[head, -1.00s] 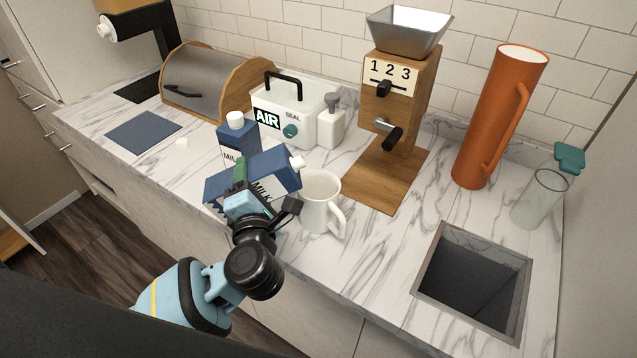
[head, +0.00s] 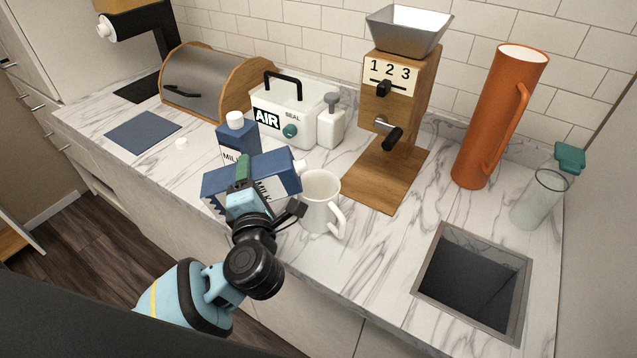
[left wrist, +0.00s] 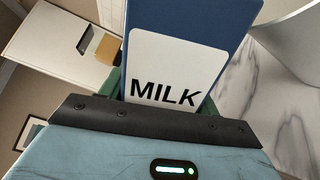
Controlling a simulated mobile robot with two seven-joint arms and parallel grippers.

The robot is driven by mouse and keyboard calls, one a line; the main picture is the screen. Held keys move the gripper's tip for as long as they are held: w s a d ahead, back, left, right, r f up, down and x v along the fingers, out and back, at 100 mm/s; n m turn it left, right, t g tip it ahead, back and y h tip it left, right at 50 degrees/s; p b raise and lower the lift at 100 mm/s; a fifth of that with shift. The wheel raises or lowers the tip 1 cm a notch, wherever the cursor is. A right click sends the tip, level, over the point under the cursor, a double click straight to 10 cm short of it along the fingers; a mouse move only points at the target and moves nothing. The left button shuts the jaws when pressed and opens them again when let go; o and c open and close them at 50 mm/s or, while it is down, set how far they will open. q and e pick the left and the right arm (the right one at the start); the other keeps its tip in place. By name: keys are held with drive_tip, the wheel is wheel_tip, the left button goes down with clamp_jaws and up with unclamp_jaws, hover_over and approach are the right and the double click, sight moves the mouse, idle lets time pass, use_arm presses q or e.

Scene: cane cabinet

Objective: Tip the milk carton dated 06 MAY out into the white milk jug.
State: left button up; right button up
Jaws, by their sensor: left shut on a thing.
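My left gripper (head: 243,185) is shut on a blue milk carton (head: 275,170) with a white MILK label. The carton is tilted onto its side, its white spout end (head: 299,166) pointing right, over or just beside the rim of the white milk jug (head: 318,189). In the left wrist view the held carton (left wrist: 185,50) fills the upper middle. A second blue milk carton (head: 237,138) with a white cap stands upright just behind. No date can be read on either carton. The jug stands on the counter, handle to the right; I cannot see inside it or any milk flowing. My right gripper is out of view.
A wooden grinder (head: 395,110) stands behind the jug, with a white AIR sealer box (head: 300,127) and pump bottle (head: 331,122) at the back. A square opening (head: 473,281) is at the right.

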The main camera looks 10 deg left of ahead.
use_arm(q)
drive_tip(key=shift+w+d+r, duration=0.1)
drive_tip(key=shift+d+r, duration=0.05)
drive_tip(key=shift+r, duration=0.45)
drive_tip(key=shift+f+m, duration=0.15)
drive_tip(key=shift+m, duration=0.15)
drive_tip(key=shift+d+r, duration=0.1)
drive_tip(key=shift+r, duration=0.25)
drive_tip(key=shift+f+m, duration=0.1)
drive_tip(key=shift+m, duration=0.2)
